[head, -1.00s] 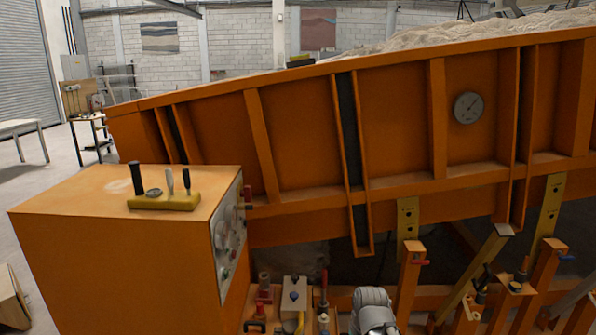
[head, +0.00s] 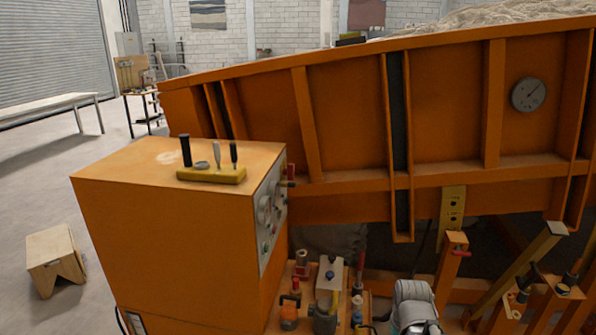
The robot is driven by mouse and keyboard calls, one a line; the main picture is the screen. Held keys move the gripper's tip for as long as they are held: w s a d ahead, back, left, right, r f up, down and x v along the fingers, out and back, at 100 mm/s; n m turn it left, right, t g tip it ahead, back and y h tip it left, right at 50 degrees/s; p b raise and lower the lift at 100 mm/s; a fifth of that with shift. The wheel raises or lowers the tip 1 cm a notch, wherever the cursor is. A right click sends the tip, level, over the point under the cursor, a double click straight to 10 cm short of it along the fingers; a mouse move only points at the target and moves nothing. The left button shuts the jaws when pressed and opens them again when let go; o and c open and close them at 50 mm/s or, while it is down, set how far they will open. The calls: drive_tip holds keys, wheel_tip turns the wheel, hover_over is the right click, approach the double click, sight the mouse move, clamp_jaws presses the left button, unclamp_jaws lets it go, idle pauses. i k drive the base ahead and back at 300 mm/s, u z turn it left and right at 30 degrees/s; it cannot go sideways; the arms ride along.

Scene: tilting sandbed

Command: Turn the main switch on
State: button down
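An orange control cabinet (head: 165,235) stands at the left centre. Its right side has a grey panel (head: 268,212) with round dials and small knobs, seen at a steep angle. I cannot tell which part is the main switch, or its position. A small dark-framed light plate (head: 136,323) shows low on the cabinet's left face, cut by the bottom edge. My gripper is not in view.
Pump parts and a grey motor (head: 413,303) crowd the floor at right. A wooden stool (head: 55,258) stands left of the cabinet, with open floor around it.

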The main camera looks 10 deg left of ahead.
sight(289, 171)
drive_tip(key=k, duration=1.35)
drive_tip(key=u, duration=0.35)
drive_tip(key=i, duration=1.9)
drive_tip(key=z, duration=0.35)
